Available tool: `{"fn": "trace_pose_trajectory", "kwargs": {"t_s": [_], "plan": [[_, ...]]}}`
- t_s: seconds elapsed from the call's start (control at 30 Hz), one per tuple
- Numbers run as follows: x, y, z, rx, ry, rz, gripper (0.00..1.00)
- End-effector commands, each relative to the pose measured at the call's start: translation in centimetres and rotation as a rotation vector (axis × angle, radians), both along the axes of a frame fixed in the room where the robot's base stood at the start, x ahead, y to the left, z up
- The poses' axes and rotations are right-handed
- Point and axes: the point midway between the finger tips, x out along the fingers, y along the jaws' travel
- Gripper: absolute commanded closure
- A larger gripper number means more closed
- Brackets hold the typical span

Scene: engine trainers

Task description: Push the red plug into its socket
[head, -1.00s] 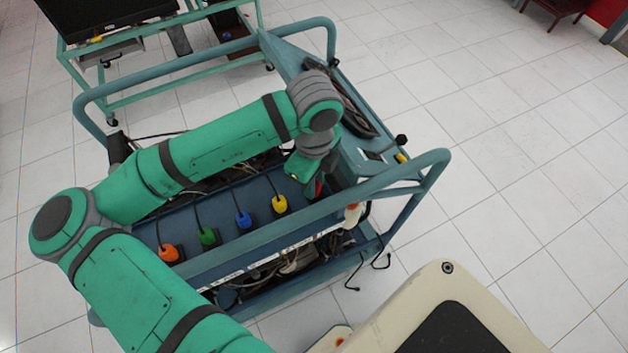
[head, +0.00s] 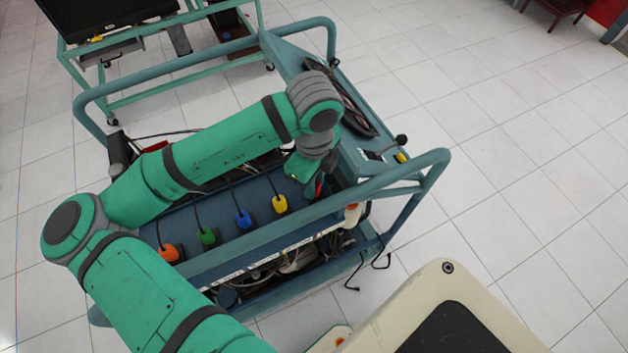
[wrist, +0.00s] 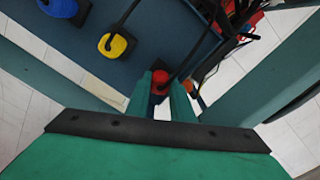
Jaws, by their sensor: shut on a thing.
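The red plug (wrist: 160,82) shows between the two green fingers of my gripper (wrist: 160,103) in the wrist view. The gripper is shut on it. In the head view my gripper (head: 308,182) is low over the right end of the blue panel (head: 262,186), and a bit of the red plug (head: 319,187) shows beside it. The fingers and wrist hide the plug's lower end and its socket, so I cannot tell how deep the plug sits.
Yellow (head: 280,204), blue (head: 243,219), green (head: 208,237) and orange (head: 169,253) plugs stand in a row along the panel, each with a black cable. A teal frame rail (head: 300,222) runs close in front. Loose cables and hoses (wrist: 212,45) lie near the gripper.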

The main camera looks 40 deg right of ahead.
Motion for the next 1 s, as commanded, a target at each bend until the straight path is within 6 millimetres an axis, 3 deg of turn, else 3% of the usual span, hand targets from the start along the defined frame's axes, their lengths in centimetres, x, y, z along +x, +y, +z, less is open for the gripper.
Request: {"fn": "trace_pose_trajectory", "kwargs": {"t_s": [0.97,1.0], "plan": [[0.01,0.0,-0.49,0.0,0.0,0.0,1.0],[0.01,0.01,-0.49,0.0,0.0,0.0,0.77]]}}
